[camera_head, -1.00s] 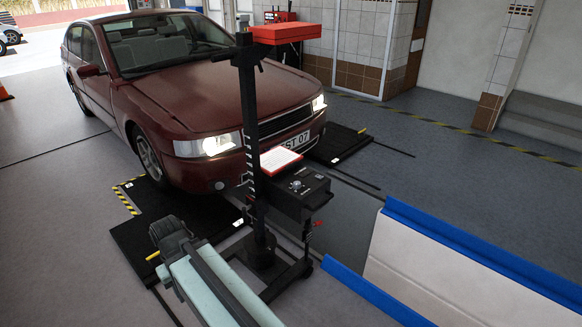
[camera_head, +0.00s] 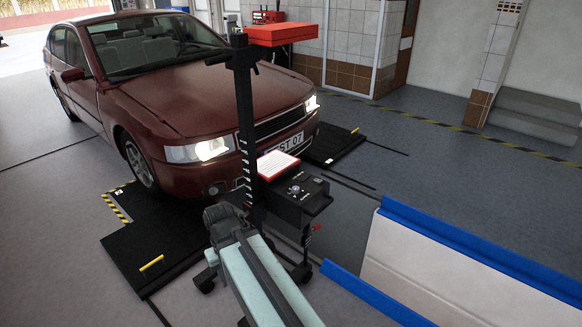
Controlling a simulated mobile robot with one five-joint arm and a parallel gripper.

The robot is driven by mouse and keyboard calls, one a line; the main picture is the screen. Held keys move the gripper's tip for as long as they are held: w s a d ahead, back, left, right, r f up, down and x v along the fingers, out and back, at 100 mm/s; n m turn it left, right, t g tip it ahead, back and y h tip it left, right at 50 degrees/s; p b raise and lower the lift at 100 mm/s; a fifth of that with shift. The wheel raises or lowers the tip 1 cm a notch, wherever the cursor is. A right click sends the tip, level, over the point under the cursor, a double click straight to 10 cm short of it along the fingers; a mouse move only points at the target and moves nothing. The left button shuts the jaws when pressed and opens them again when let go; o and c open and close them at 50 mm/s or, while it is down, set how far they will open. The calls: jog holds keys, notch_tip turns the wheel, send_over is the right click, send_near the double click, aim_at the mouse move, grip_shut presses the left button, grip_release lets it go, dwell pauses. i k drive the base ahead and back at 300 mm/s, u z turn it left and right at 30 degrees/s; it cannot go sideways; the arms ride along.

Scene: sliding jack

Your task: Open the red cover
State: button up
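No gripper fingers can be made out. The column's foot is partly hidden behind my arm.
A dark red car (camera_head: 190,100) with lit headlights stands behind the column. Black floor plates (camera_head: 150,245) lie by its front wheels. A low white barrier with a blue top (camera_head: 480,250) stands at the right. The floor at the lower left is open.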

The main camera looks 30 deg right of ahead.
aim_at(275, 162)
jog(key=u, duration=0.05)
jog(key=i, duration=1.4)
jog(key=u, duration=0.05)
